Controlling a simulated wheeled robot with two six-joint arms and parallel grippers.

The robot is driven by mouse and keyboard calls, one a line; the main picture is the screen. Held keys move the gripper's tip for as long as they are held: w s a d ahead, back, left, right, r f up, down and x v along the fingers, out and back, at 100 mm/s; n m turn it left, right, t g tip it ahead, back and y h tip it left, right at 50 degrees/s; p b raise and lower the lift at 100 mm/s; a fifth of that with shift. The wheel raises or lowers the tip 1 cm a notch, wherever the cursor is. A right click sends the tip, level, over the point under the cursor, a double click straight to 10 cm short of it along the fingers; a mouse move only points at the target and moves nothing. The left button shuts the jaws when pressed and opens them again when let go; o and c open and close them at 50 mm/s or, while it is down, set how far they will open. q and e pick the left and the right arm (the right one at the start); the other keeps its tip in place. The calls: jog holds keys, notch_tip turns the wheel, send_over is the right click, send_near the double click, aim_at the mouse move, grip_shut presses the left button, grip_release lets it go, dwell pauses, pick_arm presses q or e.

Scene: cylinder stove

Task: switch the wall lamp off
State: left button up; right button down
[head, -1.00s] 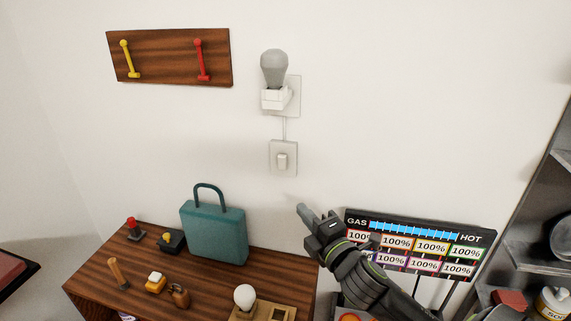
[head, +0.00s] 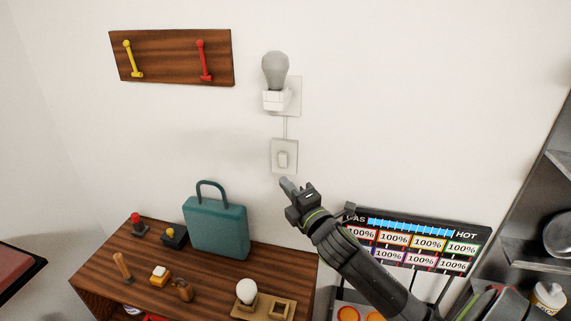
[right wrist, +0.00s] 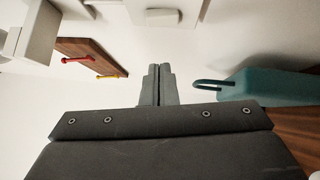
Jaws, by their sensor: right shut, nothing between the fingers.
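The wall lamp (head: 275,72) is a grey, unlit bulb in a white socket on the wall. A cord runs down from it to a white wall switch (head: 283,158) with a small rocker. In the right wrist view the switch (right wrist: 165,14) shows at the top edge, beyond the fingertips. My right gripper (head: 285,183) is shut and empty, just below the switch plate in the head view. Its closed fingers also show in the right wrist view (right wrist: 158,72). I cannot tell whether they touch the wall. My left gripper is not in view.
A wooden cabinet (head: 215,285) below carries a teal case (head: 218,228), a round white bulb (head: 246,291) and several small switches. A board with yellow and red levers (head: 170,57) hangs upper left. A gauge panel (head: 420,240) stands at right. The wall around the switch is clear.

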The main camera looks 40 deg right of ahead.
aim_at(283, 160)
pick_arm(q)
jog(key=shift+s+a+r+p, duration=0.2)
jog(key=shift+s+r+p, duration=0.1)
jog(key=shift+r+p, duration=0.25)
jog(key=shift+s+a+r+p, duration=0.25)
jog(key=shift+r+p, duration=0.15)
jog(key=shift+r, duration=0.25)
pick_arm(e)
jog(key=w+d+r, duration=0.1)
jog(key=w+d, duration=0.2)
jog(key=w, duration=0.2)
jog(key=shift+w, duration=0.25)
jog(key=shift+r, duration=0.1)
